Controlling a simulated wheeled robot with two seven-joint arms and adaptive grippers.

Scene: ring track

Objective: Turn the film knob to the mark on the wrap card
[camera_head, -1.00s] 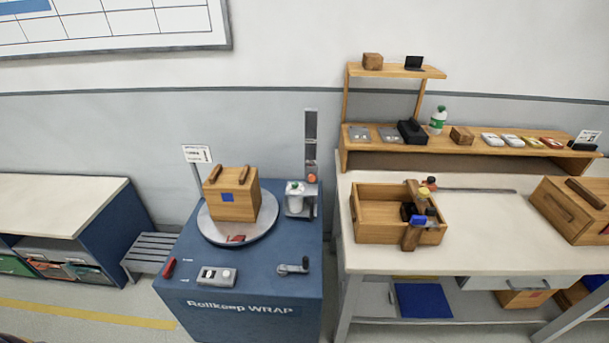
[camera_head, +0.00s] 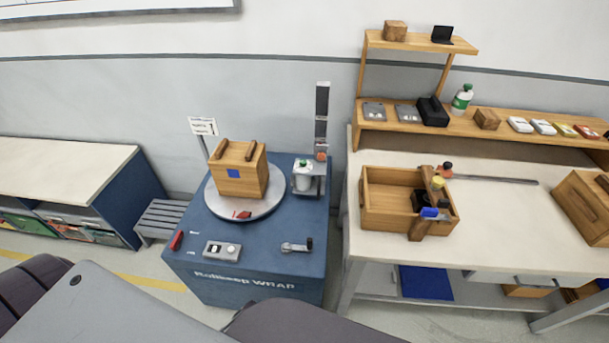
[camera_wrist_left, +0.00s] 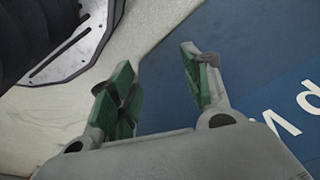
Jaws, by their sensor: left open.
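The wrap card (camera_head: 203,126) is a small white sign on a post behind the blue wrap machine (camera_head: 262,268); its print is too small to read fully. On the machine's top front are a grey lever with a dark knob (camera_head: 297,246), a grey control box with round white controls (camera_head: 222,250) and a red handle (camera_head: 177,240). I cannot tell which is the film knob. In the left wrist view my left gripper (camera_wrist_left: 157,62) is open and empty, its green-padded fingers apart above the floor and the machine's blue lettered face. My right gripper is not in view.
A wooden box (camera_head: 239,170) sits on the round turntable (camera_head: 268,205). A workbench (camera_head: 490,220) with an open wooden tray (camera_head: 385,222) is to the right, a slatted bench (camera_head: 160,218) to the left.

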